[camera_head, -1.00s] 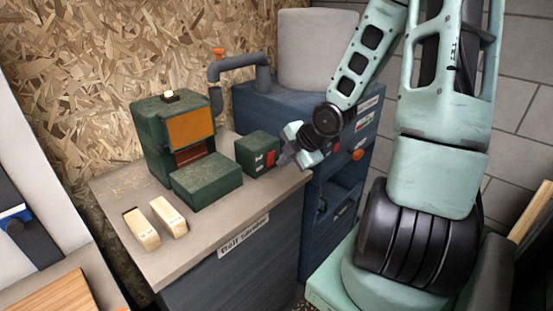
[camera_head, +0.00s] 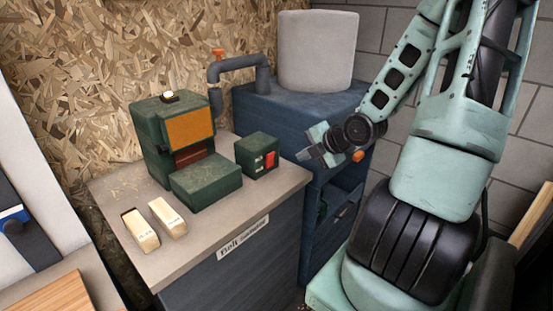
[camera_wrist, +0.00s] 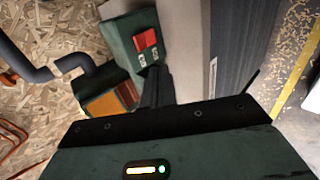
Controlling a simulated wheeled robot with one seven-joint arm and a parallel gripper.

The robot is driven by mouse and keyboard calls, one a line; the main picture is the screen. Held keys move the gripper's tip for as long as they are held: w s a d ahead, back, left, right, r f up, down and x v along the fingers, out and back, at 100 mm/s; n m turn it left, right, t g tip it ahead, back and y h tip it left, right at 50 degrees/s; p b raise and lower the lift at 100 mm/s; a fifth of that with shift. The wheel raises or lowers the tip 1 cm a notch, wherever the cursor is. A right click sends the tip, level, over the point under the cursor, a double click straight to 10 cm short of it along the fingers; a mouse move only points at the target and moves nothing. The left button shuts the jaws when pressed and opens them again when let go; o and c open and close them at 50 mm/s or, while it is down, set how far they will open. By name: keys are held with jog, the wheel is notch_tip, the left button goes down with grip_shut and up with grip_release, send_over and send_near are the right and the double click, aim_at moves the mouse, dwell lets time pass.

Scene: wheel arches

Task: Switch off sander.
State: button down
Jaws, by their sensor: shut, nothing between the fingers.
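The belt sander (camera_head: 175,135) is a dark green machine with an orange belt face, standing on a cabinet top; part of it also shows in the wrist view (camera_wrist: 108,100). A small green switch box (camera_head: 257,153) stands to its right, with a red rocker switch (camera_head: 271,160) on its face. In the wrist view the red switch (camera_wrist: 145,40) faces me, with small marked labels beside it. A lamp (camera_head: 169,97) on top of the sander glows yellowish. My gripper (camera_head: 309,154) is shut and empty, right of the switch box and apart from it.
Two pale wood blocks (camera_head: 152,225) lie at the front left of the sander's top (camera_head: 240,205). A blue dust extractor (camera_head: 300,110) with a grey drum (camera_head: 317,50) stands behind. A grey pipe (camera_head: 240,62) with an orange valve handle runs between. Bare tabletop lies before the switch box.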

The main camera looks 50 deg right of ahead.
aim_at(269, 156)
jog(key=b+x, duration=0.1)
jog(key=x, duration=0.7)
jog(key=shift+w+a+f+b, duration=0.1)
jog(key=shift+w+f+b, duration=0.05)
jog(key=shift+f+b, duration=0.15)
jog(key=w, duration=0.3)
jog(key=shift+w+r+p, duration=0.15)
jog(key=shift+w+p, duration=0.05)
jog(key=shift+p, duration=0.1)
jog(key=shift+w, duration=0.55)
jog(key=shift+w+r+g+p, duration=0.15)
jog(key=shift+w+g+p, duration=0.2)
jog(key=shift+g+p, duration=0.05)
jog(key=shift+s, duration=0.1)
jog(key=shift+r+p, duration=0.6)
jog(key=shift+r, duration=0.15)
